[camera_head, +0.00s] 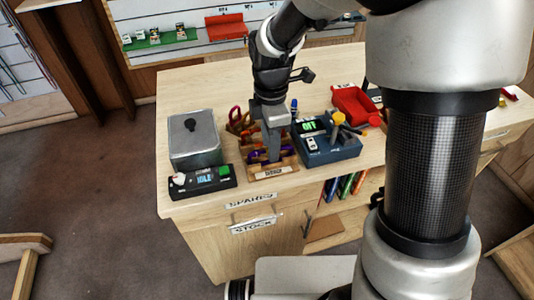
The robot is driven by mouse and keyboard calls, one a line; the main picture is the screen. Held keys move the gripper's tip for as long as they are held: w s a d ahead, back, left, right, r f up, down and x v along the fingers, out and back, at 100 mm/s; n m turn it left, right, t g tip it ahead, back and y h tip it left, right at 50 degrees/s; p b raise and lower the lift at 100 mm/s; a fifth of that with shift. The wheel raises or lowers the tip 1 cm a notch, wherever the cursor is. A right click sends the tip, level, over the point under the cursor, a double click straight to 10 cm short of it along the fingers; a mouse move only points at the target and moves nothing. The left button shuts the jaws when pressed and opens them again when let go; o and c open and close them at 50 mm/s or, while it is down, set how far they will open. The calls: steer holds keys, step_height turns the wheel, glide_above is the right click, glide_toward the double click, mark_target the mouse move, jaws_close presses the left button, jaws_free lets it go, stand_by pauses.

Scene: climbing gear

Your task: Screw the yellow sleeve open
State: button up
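My gripper (273,150) points down over a small wooden rack (272,172) on the counter, its fingers among the gear there. Red and orange carabiner-like pieces (238,120) show at the rack's back left, and purple ones (256,156) lie low beside the fingers. I cannot make out a yellow sleeve on any of them; the gripper hides part of the rack. Whether the fingers are open or touch a piece cannot be seen. A yellow knob-like part (338,117) stands on the dark blue device (330,152) to the right.
A grey metal box (194,140) and a black device with a display (203,181) stand left of the rack. A red bin (352,105) is behind the blue device. The wooden counter (190,90) is clear at the back left. My arm blocks the right side.

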steer(key=shift+s+d, duration=0.2)
steer(key=shift+s, duration=0.55)
steer(key=shift+f, duration=0.2)
steer(key=shift+f+b, duration=0.9)
steer(key=shift+f, duration=0.15)
steer(key=shift+w+a, duration=0.2)
steer(key=shift+w, duration=0.55)
steer(key=shift+r+p, duration=0.2)
steer(key=shift+p, duration=0.1)
step_height(320, 180, up, 10)
steer(key=p, duration=0.8)
steer(key=shift+f, duration=0.15)
